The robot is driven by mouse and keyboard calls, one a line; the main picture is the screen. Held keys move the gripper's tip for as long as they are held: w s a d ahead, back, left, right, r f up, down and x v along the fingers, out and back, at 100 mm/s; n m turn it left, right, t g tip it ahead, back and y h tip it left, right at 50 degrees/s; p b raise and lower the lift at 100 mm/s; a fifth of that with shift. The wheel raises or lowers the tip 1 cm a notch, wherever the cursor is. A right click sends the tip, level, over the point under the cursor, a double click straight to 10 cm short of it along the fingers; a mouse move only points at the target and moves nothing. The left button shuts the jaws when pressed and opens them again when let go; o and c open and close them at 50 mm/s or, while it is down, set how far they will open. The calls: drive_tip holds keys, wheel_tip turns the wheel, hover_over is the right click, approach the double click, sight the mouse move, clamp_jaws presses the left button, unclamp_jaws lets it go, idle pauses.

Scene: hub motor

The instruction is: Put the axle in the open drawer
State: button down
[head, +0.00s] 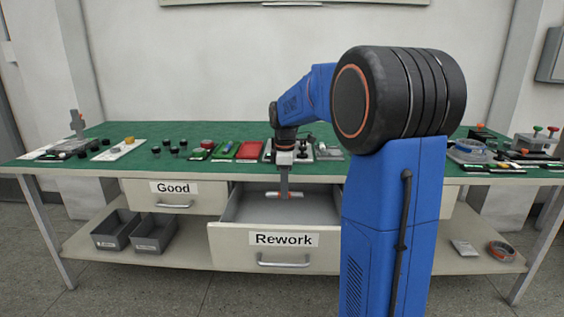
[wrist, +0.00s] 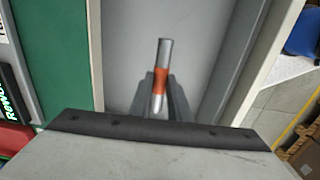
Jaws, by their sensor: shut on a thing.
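The axle is a silver rod with an orange band in the wrist view (wrist: 165,52), and a short orange-and-grey bar in the head view (head: 297,195). My gripper (head: 284,191) points down and is shut on the axle around its middle; in the wrist view my gripper (wrist: 158,92) hides part of it. The open drawer, labelled Rework (head: 225,236), is pulled out below the bench top. The axle is over or within the drawer's grey interior, lying across it in the head view. I cannot tell whether it touches the drawer floor.
A drawer labelled Good (head: 152,188) is shut at the left. The green bench top (head: 120,170) holds several small parts and coloured trays. Two grey bins (head: 115,228) and an orange ring (head: 501,251) are on the lower shelf. The visible drawer floor around the axle is clear.

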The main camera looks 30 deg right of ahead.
drive_tip(key=shift+s+a+f, duration=0.1)
drive_tip(key=shift+s+f, duration=0.15)
drive_tip(key=shift+f, duration=1.7)
drive_tip(key=shift+s+a+f, duration=0.1)
drive_tip(key=shift+s+f, duration=0.2)
drive_tip(key=shift+f, duration=1.65)
drive_tip(key=shift+s+a+f, duration=0.1)
drive_tip(key=shift+s+f, duration=0.15)
drive_tip(key=shift+f, duration=1.7)
drive_tip(key=shift+f, duration=0.5)
drive_tip(key=c, duration=1.2)
unclamp_jaws()
wheel_tip(320, 180, up, 7)
